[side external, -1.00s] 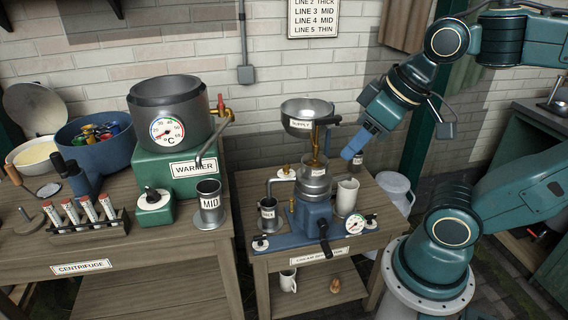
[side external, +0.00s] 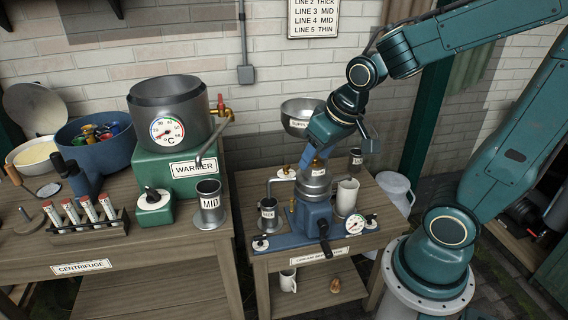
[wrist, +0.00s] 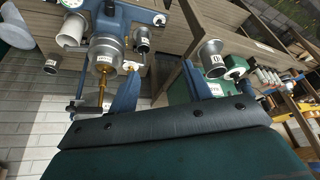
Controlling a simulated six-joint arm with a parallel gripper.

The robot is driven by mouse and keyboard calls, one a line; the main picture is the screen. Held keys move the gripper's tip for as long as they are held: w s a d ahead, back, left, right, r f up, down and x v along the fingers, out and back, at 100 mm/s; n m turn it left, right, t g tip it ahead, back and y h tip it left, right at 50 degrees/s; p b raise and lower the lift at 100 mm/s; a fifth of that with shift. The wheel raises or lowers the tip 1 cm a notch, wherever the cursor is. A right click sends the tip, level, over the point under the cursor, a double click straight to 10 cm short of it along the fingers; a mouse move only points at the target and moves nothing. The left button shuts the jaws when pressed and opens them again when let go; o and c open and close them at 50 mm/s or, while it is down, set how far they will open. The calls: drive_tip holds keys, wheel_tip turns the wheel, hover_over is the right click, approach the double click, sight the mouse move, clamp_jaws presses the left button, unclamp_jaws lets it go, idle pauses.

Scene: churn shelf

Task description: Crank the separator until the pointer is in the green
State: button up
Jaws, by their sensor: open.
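The separator (side external: 310,214) is a blue machine with a metal bowl on top, on the right-hand wooden stand. Its black crank (side external: 324,238) hangs down at the front. Its white dial (side external: 355,224) has a coloured rim; the pointer is too small to read. The separator also shows in the wrist view (wrist: 110,22), upper left. My gripper (wrist: 161,85) is open and empty, its two blue fingers apart. In the side view my gripper (side external: 314,160) is above the separator bowl, away from the crank, and hides the brass supply tap.
The supply bowl (side external: 298,119) stands behind my wrist. A cream jug (side external: 347,196) and small cup (side external: 268,213) flank the separator. To the left are the MID cup (side external: 209,206), green warmer (side external: 178,160) and tube rack (side external: 88,216). A line chart (side external: 313,17) hangs on the wall.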

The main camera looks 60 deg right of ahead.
drive_tip(key=w+d+f+m+g, duration=0.1)
drive_tip(key=w+d+f+m, duration=0.15)
drive_tip(key=f, duration=0.55)
drive_tip(key=m+g+h, duration=0.1)
drive_tip(key=m+g, duration=0.1)
drive_tip(key=m, duration=0.2)
hover_over(328, 248)
drive_tip(key=s+a, duration=0.1)
drive_tip(key=s+a+x, duration=0.1)
drive_tip(key=x, duration=0.7)
drive_tip(key=s+a+f+x, duration=0.1)
drive_tip(key=x, duration=0.6)
drive_tip(key=s+a+x, duration=0.2)
drive_tip(key=x, duration=0.6)
drive_tip(key=shift+f, duration=0.5)
drive_tip(key=shift+w+f, duration=0.1)
drive_tip(key=shift+f, duration=0.15)
drive_tip(key=shift+x, duration=3.9)
drive_tip(key=shift+d+f, duration=0.1)
drive_tip(key=shift+f, duration=0.2)
drive_tip(key=c, duration=1)
